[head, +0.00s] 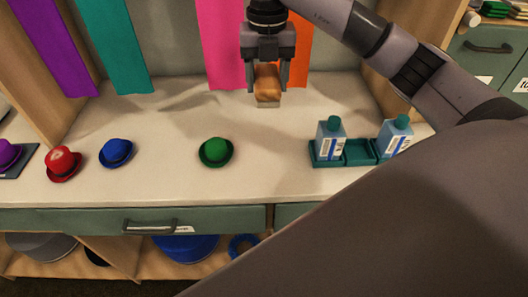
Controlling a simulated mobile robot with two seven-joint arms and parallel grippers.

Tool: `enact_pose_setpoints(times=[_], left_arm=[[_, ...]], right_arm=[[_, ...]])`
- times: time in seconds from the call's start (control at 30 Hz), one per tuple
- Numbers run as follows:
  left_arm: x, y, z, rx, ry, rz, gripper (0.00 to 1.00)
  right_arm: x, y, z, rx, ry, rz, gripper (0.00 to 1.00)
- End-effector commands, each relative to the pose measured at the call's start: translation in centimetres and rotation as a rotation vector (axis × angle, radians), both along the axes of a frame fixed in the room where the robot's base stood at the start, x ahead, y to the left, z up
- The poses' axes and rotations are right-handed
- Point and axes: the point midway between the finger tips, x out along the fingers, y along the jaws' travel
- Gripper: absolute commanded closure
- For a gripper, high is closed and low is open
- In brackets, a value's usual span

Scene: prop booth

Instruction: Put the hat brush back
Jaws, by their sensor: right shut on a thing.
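My right gripper (268,78) hangs over the back of the white counter, pointing down. It is shut on the hat brush (267,92), a small brown wooden block with a paler lower end. The brush appears to be above the counter, in front of the pink and orange hanging strips; the exact gap below it is hard to tell. My left gripper is not in view. A teal tray (359,153) stands at the right of the counter. A blue bottle (330,142) sits in its left part and another blue bottle (395,138) at its right; the middle compartment looks empty.
A green hat (215,152), a blue hat (116,153) and a red hat (63,164) stand along the counter (270,165). A purple hat (8,155) sits on a dark mat at far left. The counter between the green hat and the tray is clear.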

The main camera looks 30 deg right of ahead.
Motion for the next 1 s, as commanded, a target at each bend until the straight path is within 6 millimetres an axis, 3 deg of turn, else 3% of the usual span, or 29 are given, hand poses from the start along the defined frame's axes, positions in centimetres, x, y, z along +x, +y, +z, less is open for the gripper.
enact_pose_setpoints(times=[0.3, 0.6, 1.0], left_arm=[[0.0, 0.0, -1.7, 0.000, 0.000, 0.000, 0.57], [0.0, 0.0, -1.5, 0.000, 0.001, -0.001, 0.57], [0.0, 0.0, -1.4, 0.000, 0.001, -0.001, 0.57]], right_arm=[[-0.2, 0.1, -6.2, 0.003, 0.007, -0.005, 0.71], [-0.2, 0.0, -13.2, 0.000, 0.006, -0.006, 0.71], [-0.2, 0.0, -17.3, -0.001, 0.004, -0.004, 0.71]])
